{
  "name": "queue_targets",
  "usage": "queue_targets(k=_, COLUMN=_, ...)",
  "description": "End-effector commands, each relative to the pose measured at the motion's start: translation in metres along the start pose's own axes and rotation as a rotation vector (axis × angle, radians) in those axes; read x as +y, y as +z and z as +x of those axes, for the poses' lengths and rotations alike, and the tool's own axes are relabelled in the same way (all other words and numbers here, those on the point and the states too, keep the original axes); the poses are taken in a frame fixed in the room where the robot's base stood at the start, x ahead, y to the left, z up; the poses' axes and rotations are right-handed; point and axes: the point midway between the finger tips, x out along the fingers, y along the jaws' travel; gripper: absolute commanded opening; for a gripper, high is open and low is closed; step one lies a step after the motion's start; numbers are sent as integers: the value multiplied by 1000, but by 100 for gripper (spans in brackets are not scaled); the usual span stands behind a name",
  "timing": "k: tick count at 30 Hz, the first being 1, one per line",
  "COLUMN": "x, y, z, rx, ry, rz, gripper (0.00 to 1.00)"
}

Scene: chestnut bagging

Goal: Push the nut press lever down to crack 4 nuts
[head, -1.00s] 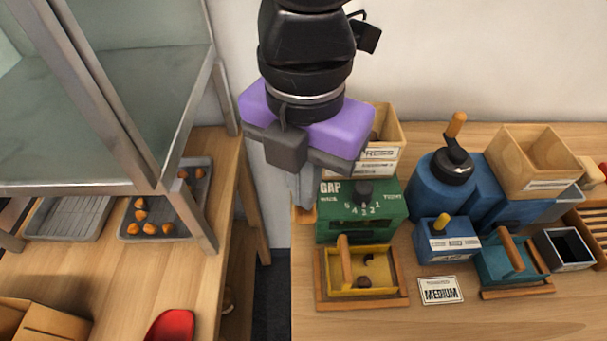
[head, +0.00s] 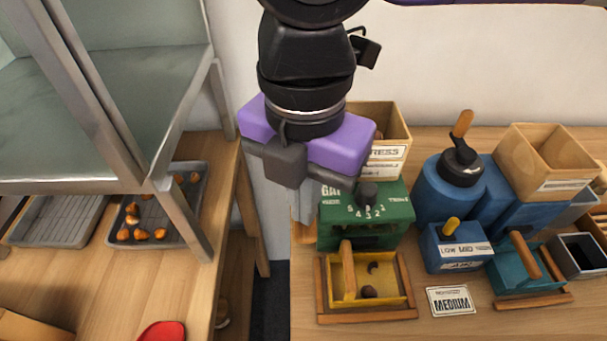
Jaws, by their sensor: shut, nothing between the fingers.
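The green press box (head: 340,215) stands on the right table, with a "GAP" dial and a dark knob (head: 367,196) on its front. A wooden hopper (head: 397,115) with a label partly reading "RESS" is behind it. A yellow drawer (head: 399,283) with an upright wooden handle (head: 348,268) sits in front and holds a few small dark pieces. My gripper (head: 304,205) is shut and empty, pointing down at the upper left of the green box. Its purple body hides part of the box and hopper. I cannot make out the press lever or whether I touch it.
A blue machine (head: 432,190) with a wooden-handled crank stands to the right, with a teal drawer (head: 515,281) and a wooden bin (head: 552,180). A "MEDIUM" card (head: 452,300) lies in front. Chestnuts lie in a grey tray (head: 170,222) on the left table, beyond a gap.

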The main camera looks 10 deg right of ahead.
Motion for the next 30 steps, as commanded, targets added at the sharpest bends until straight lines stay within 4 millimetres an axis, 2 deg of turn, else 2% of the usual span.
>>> queue_targets(k=7, x=0, y=1, z=1, rx=-1, ry=-2, rz=1, gripper=0)
queue_targets(k=18, x=-2, y=-2, z=23, rx=-1, ry=-2, rz=1, gripper=0)
queue_targets(k=30, x=-3, y=-3, z=24, rx=0, ry=-3, rz=0, gripper=0)
